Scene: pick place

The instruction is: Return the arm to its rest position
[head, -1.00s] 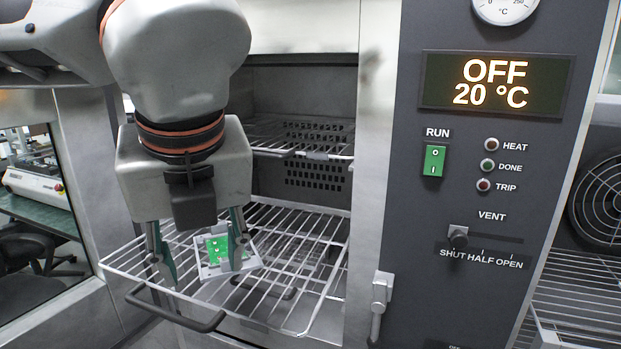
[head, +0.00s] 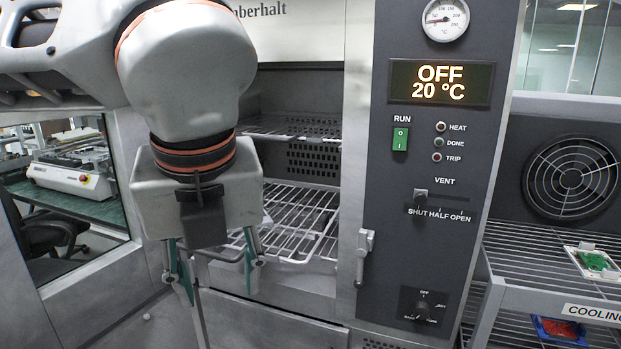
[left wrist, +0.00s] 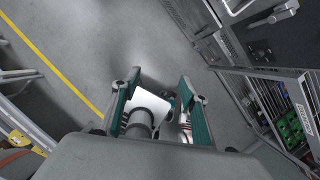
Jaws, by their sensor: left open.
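My left gripper (head: 218,276) hangs open and empty in front of the oven, fingers pointing down. Its two fingers with green pads also show spread apart in the left wrist view (left wrist: 159,80), with floor and pale parts that look like my own body beyond them. The oven's wire rack (head: 305,215) is behind the gripper. A sliver of something pale shows on the rack just right of the gripper body; the green board seen there earlier is otherwise hidden. My right gripper is not in view.
The oven control panel (head: 425,190) reads OFF, 20 °C. At right a cooling shelf (head: 520,262) holds a green board in a white carrier (head: 593,262); a blue tray with red content (head: 560,329) sits below. A window (head: 75,200) is at left. Open floor (left wrist: 75,75) lies below the gripper.

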